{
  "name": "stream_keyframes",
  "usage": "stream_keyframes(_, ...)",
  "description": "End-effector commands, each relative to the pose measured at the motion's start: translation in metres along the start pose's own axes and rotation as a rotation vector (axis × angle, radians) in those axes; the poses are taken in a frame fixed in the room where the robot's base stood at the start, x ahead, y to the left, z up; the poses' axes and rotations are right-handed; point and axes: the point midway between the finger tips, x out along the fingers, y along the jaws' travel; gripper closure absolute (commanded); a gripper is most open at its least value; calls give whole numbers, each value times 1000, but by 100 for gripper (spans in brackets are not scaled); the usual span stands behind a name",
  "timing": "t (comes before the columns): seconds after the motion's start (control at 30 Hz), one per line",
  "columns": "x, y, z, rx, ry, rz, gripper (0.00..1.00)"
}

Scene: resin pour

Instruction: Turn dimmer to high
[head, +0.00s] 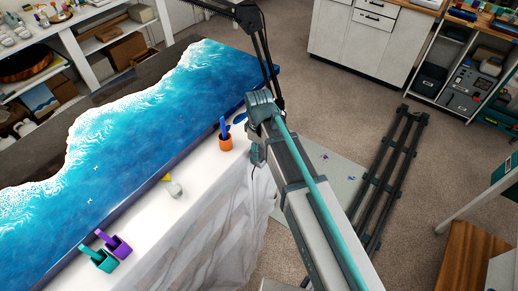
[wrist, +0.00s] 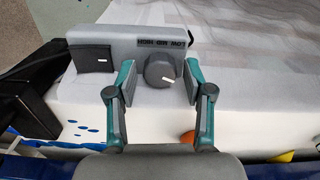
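In the wrist view the dimmer is a grey box (wrist: 120,45) with LOW, MID and HIGH lettering. A round dark knob (wrist: 158,70) stands on it, with a white mark that points right and slightly down in the picture. A square black switch (wrist: 91,60) sits at the box's left. My gripper (wrist: 159,76) is open, its fingers on either side of the knob with gaps between. In the head view my arm hides the dimmer and my fingers.
A blue ocean-resin slab (head: 170,110) lies on the white table. An orange cup (head: 225,143), a purple cup (head: 119,247) and a teal cup (head: 100,262) stand along its edge. A black jointed stand (head: 265,45) rises by the far table end.

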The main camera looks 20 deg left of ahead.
Motion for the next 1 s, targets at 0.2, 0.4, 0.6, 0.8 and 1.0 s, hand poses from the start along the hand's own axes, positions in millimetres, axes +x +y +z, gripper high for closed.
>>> stream_keyframes(0.2,0,0,0,0,0,0,90)
stream_keyframes(0.4,0,0,0,4,0,0,100)
stream_keyframes(0.6,0,0,0,49,0,0,100)
stream_keyframes(0.8,0,0,0,161,0,0,100)
stream_keyframes(1.0,0,0,0,318,0,0,100)
